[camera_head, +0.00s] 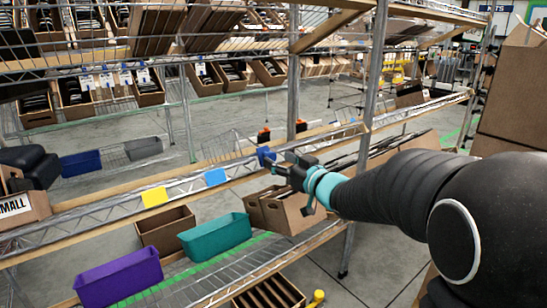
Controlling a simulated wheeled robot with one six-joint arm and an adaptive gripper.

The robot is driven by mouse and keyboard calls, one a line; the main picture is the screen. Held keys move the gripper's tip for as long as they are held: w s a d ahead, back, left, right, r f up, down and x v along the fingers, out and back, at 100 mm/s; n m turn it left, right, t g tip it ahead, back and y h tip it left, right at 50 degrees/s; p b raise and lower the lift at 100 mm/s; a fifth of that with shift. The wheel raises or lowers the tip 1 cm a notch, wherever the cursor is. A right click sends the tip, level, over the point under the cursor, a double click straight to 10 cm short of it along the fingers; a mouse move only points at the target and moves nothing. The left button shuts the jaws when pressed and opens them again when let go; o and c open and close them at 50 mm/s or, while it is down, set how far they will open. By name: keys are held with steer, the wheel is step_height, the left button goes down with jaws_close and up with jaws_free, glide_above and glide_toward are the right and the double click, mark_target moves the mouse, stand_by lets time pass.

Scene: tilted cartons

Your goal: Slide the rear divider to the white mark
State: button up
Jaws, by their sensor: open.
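My gripper (280,164) is at the middle of the head view, at the end of my dark arm with a teal band. It is open, in front of the wooden front rail of a wire shelf. A small blue piece (266,155) on that rail is close to its fingertips; I cannot tell whether they touch. No divider or white mark can be made out for certain. A brown carton (290,216) stands below the gripper, and its inside is mostly hidden.
A yellow card (154,197) and a light blue card (215,177) are on the rail. Purple (118,280), teal (214,238) and brown (166,229) bins stand on the lower shelf. A metal post (366,130) rises behind my arm. Tilted cartons fill the racks behind.

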steer(key=v, duration=0.8)
steer(key=shift+d, duration=0.15)
